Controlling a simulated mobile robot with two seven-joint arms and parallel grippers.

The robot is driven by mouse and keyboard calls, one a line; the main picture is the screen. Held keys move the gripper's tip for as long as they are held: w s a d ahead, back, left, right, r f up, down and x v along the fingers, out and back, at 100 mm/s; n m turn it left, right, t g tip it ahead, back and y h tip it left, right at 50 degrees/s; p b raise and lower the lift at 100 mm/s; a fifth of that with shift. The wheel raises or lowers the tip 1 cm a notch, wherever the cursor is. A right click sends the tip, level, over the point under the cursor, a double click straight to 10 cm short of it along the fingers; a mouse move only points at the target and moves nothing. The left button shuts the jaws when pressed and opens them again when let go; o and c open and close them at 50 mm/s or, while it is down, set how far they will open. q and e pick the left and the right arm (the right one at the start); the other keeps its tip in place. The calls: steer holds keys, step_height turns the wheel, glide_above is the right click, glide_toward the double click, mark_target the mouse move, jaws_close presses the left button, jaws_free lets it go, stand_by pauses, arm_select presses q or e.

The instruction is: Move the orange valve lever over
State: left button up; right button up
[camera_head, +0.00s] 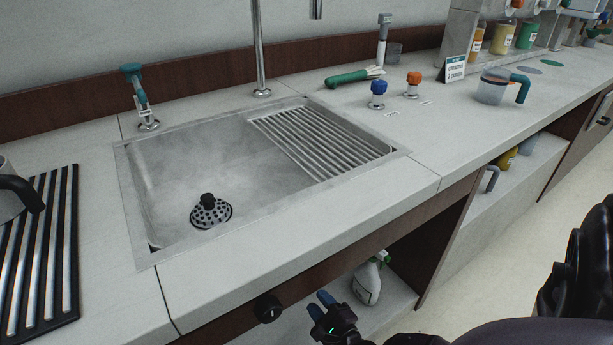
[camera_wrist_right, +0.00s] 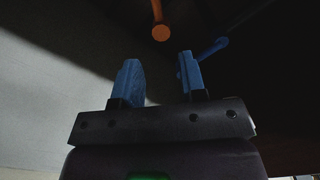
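An orange lever (camera_wrist_right: 160,33) shows at the top of the right wrist view as a rod with a round end, in the dark space ahead of the fingertips. A blue lever (camera_wrist_right: 214,46) with a bent end is to its right, close to the right finger. My right gripper (camera_head: 320,303) is low in front of the open space under the sink in the head view. In its wrist view, the right gripper (camera_wrist_right: 157,68) has its two blue fingers apart with nothing between them. The orange lever is hidden from the head view. My left gripper is not in view.
The sink (camera_head: 175,165) is above.

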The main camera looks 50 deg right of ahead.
steer(key=b+x, duration=0.1)
steer(key=x, duration=0.6)
steer(key=shift+w+d, duration=0.15)
steer(key=shift+w, duration=0.2)
steer(key=shift+r, duration=0.1)
steer(key=c, duration=0.5)
